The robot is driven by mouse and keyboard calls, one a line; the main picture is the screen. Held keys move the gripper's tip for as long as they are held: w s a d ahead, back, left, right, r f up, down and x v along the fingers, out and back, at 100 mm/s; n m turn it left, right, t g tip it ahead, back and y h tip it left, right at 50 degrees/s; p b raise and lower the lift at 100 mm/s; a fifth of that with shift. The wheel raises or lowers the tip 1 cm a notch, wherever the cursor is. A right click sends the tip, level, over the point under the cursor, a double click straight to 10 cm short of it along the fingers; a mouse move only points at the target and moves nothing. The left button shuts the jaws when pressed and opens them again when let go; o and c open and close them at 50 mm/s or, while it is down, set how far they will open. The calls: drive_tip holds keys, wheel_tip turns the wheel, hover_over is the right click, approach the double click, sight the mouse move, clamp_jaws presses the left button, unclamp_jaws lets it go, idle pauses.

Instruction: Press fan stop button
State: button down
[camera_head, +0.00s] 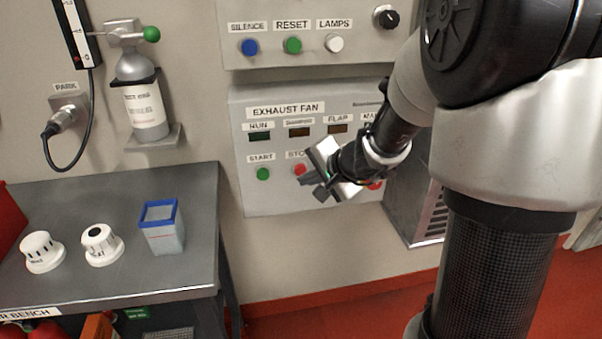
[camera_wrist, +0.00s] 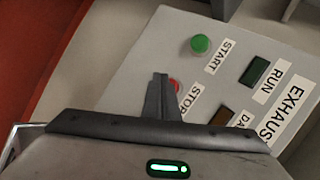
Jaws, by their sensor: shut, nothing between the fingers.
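The fan stop button (camera_head: 299,170) is a small red button below a STOP label on the grey exhaust fan panel (camera_head: 292,200). In the wrist view the red stop button (camera_wrist: 175,85) is partly hidden behind my fingers. My gripper (camera_head: 312,187) is shut and empty, with its fingertips just in front of the panel near the stop button. In the wrist view the shut fingers (camera_wrist: 159,85) point toward the stop button. I cannot tell whether they touch it. The green start button (camera_head: 263,174) is to the left of it.
Another red button (camera_head: 375,184) is to the right, partly behind my gripper. An upper panel holds blue (camera_head: 250,46), green (camera_head: 292,45) and white (camera_head: 335,43) buttons. A bench (camera_head: 120,275) with white detectors and a blue-rimmed container (camera_head: 163,240) stands at the left.

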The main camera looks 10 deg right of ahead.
drive_tip(key=shift+s+b, duration=0.95)
drive_tip(key=shift+s, duration=1.6)
